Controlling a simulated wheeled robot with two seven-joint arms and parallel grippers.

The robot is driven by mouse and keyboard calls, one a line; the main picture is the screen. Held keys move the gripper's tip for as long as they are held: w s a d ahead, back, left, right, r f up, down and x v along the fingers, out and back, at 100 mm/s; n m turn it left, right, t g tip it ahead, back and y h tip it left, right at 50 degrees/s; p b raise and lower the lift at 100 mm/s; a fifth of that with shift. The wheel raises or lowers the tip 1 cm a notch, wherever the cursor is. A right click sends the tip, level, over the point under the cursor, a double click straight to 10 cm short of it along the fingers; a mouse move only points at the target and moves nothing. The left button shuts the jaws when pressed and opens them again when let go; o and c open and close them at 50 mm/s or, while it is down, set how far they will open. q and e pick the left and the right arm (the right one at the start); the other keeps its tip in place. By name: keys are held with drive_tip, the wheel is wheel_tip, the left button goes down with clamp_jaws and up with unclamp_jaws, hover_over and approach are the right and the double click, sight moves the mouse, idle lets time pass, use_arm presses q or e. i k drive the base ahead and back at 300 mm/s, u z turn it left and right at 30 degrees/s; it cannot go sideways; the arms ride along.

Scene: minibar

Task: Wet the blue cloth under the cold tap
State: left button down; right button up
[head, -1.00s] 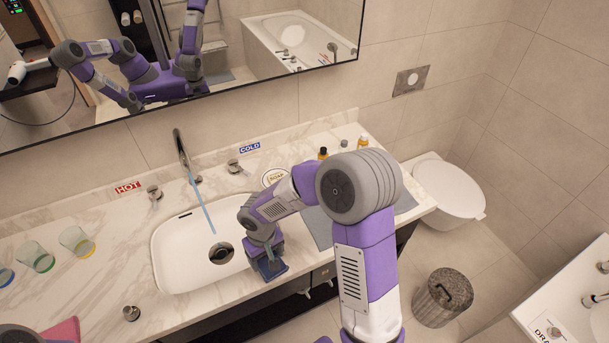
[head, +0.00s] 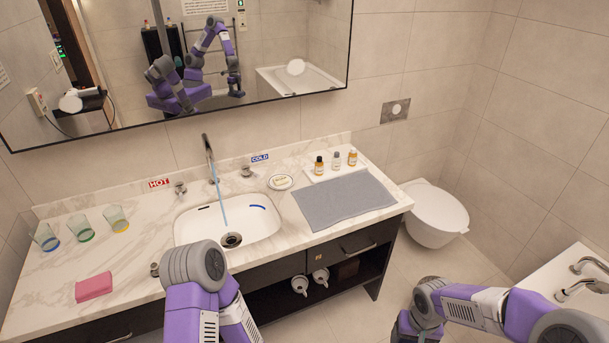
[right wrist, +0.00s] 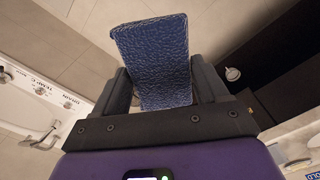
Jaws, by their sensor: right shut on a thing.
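My right gripper (right wrist: 160,82) is shut on the blue cloth (right wrist: 152,50), a dark blue, speckled piece standing out between the fingers in the right wrist view. I cannot tell whether it is wet. In the head view my right arm is at the lower right, away from the counter; its gripper and the cloth are out of that view. A light blue stream (head: 221,205) runs from the spout (head: 209,150) into the white basin (head: 262,226). The cold tap (head: 246,170) is right of the spout, below the COLD label (head: 260,158). My left arm shows, but not its gripper.
The hot tap (head: 180,187) is left of the spout. Several glasses and a pink block (head: 93,287) are on the left counter. A grey mat (head: 343,198), a soap dish (head: 280,182) and a tray of small bottles are on the right. A toilet (head: 436,213) stands beyond.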

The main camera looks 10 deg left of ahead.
sight(246, 170)
drive_tip(key=z, duration=0.5)
drive_tip(key=i, duration=1.25)
drive_tip(key=u, duration=0.5)
